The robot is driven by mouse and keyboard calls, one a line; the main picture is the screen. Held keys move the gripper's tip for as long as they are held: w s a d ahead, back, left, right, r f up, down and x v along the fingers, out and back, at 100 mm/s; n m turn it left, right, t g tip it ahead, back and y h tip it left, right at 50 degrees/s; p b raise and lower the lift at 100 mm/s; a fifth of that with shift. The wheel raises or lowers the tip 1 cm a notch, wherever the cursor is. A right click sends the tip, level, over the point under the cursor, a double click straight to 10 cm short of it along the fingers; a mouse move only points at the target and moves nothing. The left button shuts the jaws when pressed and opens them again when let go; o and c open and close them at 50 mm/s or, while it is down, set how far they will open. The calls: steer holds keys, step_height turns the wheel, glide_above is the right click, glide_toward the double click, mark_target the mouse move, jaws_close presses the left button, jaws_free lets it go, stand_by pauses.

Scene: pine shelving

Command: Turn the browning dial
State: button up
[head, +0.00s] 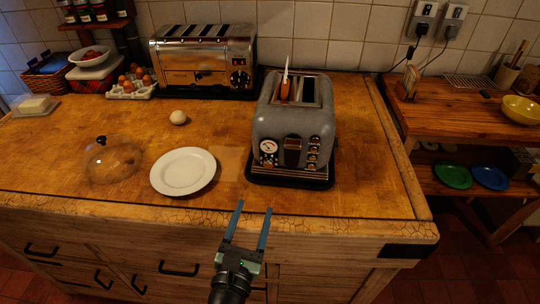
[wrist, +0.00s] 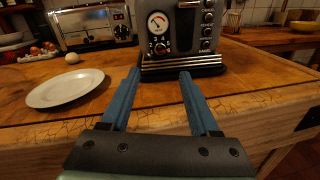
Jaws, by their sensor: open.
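A grey retro toaster (head: 292,120) stands on the wooden counter, with an orange-brown item and a pale upright piece in its left slot. Its front has a round white gauge with a red part (head: 268,146), also in the wrist view (wrist: 158,22). A small dark dial with markings (wrist: 161,47) sits just below the gauge; it is tiny in the head view (head: 269,160). My gripper (head: 254,208) is open and empty, in front of the counter's front edge. In the wrist view its blue fingers (wrist: 160,74) point towards the toaster, apart from it, roughly below the dial.
A white plate (head: 183,171) and a glass dome (head: 112,161) lie left of the toaster. A wide chrome toaster (head: 203,58) with its own knob stands behind, near a pale round item (head: 178,117). Several buttons (wrist: 207,25) line the grey toaster's right front.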

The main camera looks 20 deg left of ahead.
mark_target(268, 165)
steer(key=w, duration=0.4)
steer(key=w+a, duration=0.1)
steer(key=w, duration=0.3)
steer(key=w+b, duration=0.1)
steer(key=w, duration=0.3)
steer(key=shift+w+a, duration=0.3)
steer(key=shift+a, duration=0.1)
steer(key=shift+c, duration=0.3)
jaws_close()
